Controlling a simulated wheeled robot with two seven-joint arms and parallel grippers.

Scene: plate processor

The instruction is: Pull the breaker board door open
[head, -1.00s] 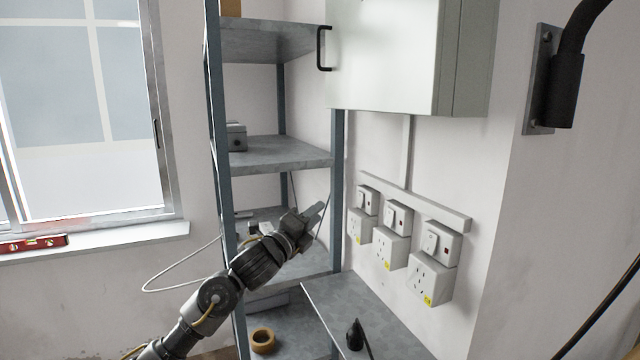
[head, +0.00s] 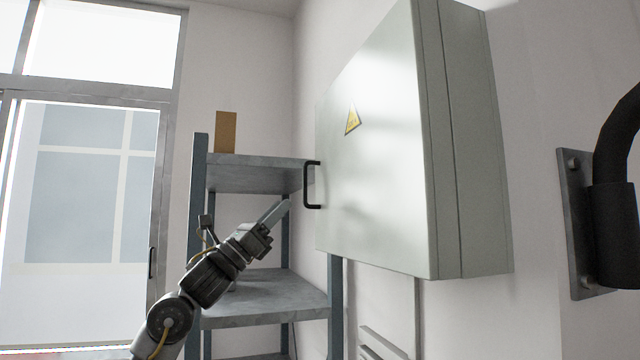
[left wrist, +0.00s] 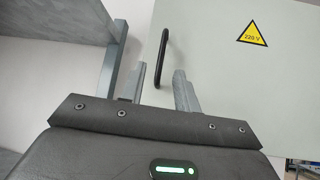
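The breaker board (head: 385,150) is a pale grey box on the wall, with a yellow warning triangle on its door (head: 375,200). The door looks shut. Its black handle (head: 311,185) is at the door's left edge. My left gripper (head: 283,207) is just left of the handle and apart from it in the head view. In the left wrist view my left gripper (left wrist: 161,82) is open and empty, and the handle (left wrist: 163,58) shows beyond the gap between its fingers. My right gripper is not in view.
A grey metal shelf unit (head: 265,290) stands behind my left arm, with a brown box (head: 226,132) on top. A window (head: 85,190) is at the left. A black bar on a wall bracket (head: 580,225) is at the right.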

